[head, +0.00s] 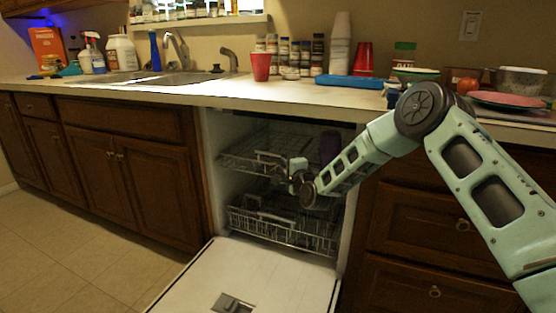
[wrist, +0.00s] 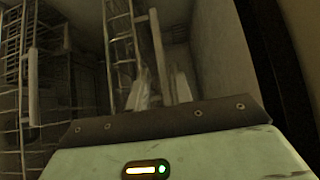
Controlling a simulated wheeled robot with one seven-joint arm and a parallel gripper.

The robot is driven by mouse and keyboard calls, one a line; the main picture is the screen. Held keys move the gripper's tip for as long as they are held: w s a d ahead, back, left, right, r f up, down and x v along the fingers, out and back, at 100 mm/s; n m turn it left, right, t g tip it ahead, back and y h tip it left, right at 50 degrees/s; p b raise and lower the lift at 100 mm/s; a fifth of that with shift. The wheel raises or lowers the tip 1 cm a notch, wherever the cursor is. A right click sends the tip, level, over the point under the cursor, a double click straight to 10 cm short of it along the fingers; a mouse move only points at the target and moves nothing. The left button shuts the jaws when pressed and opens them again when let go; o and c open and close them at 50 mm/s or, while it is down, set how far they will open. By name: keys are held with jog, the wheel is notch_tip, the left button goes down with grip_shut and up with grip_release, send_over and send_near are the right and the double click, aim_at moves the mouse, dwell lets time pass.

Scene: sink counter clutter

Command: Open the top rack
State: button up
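The dishwasher stands open, its white door (head: 245,278) folded down to the floor. The wire top rack (head: 250,160) is in the upper part of the tub and its front edge shows at the opening. My gripper (head: 297,170) is inside the opening, at the right part of the top rack's front. In the wrist view, rack wires (wrist: 121,45) run away from my gripper (wrist: 160,88). Two pale shapes there look like its fingertips, with a rack bar between or behind them. Whether they touch the rack or grip it is unclear.
The lower rack (head: 285,232) sits below my gripper inside the tub. A dark purple item (head: 330,147) stands at the top rack's right. The tub's side wall (wrist: 222,60) is close on the right in the wrist view. Counter clutter, including a red cup (head: 261,66), is above.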

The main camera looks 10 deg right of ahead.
aim_at(277, 156)
jog(key=w, duration=0.4)
jog(key=w+a+b, duration=0.1)
jog(key=w, duration=0.1)
jog(key=shift+w, duration=0.4)
jog(key=shift+a, duration=0.1)
grip_shut()
